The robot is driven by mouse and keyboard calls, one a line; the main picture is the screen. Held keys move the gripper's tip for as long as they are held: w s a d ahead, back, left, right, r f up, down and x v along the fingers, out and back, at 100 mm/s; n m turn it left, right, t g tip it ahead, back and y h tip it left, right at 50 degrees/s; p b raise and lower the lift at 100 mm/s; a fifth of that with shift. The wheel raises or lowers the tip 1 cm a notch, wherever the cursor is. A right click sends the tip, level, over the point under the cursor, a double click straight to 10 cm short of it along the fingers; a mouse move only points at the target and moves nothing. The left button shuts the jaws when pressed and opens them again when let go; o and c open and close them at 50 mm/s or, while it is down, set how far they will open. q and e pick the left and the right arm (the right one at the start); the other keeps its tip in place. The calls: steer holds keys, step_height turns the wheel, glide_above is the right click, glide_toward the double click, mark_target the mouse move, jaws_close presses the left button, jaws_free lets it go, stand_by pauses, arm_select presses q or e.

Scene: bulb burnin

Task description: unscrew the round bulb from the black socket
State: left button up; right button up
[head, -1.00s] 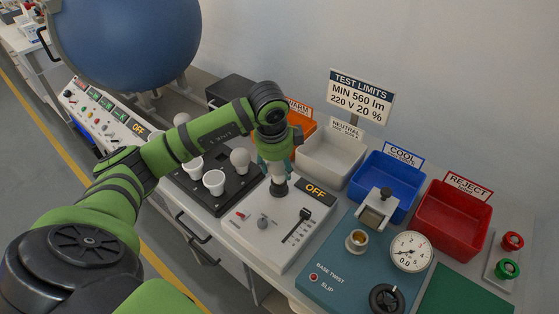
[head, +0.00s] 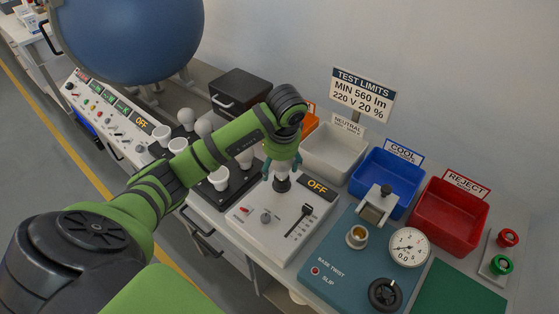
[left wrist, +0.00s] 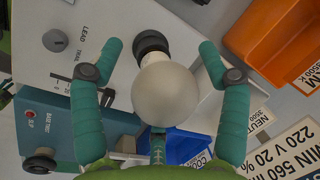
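The round white bulb (left wrist: 165,94) sits in the black socket (left wrist: 151,44), seen from above in the left wrist view. In the head view the black socket (head: 281,184) stands on the white test box (head: 268,225), and the bulb (head: 281,171) shows only partly between my fingers. My left gripper (head: 282,168) points down over it. My right gripper is not in view.
Neutral (head: 331,150), blue (head: 380,178) and red (head: 449,215) bins line the back. A teal twist tester (head: 345,270) with a gauge (head: 409,248) stands to the right.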

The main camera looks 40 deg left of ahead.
arm_select(q)
steer(key=shift+w+d+r, duration=0.15)
steer(key=shift+r, duration=0.05)
steer(key=shift+f+m+b, duration=0.15)
steer(key=shift+m+b, duration=0.35)
steer(key=shift+m, duration=0.5)
steer(key=m+b, duration=0.1)
steer(key=m, duration=0.2)
steer(key=shift+w+t+h, duration=0.15)
steer(key=shift+t+h, duration=0.25)
steer(key=m+b, duration=0.1)
steer(key=m, duration=0.2)
steer(key=m+h+b, duration=0.1)
steer(key=m, duration=0.2)
steer(key=shift+w+m+b, duration=0.2)
steer(key=shift+m+b, duration=0.1)
steer(key=shift+m, duration=0.1)
steer(key=m, duration=0.3)
steer(key=m+h+b, duration=0.1)
steer(key=m, duration=0.1)
steer(key=shift+w+d+m, duration=0.1)
steer(key=shift+w+m, duration=0.1)
steer(key=shift+m, duration=0.2)
steer(key=m+h, duration=0.1)
steer(key=m, duration=0.4)
steer(key=shift+w+g+b, duration=0.1)
steer(key=shift+g+b, duration=0.25)
steer(key=shift+g, duration=0.05)
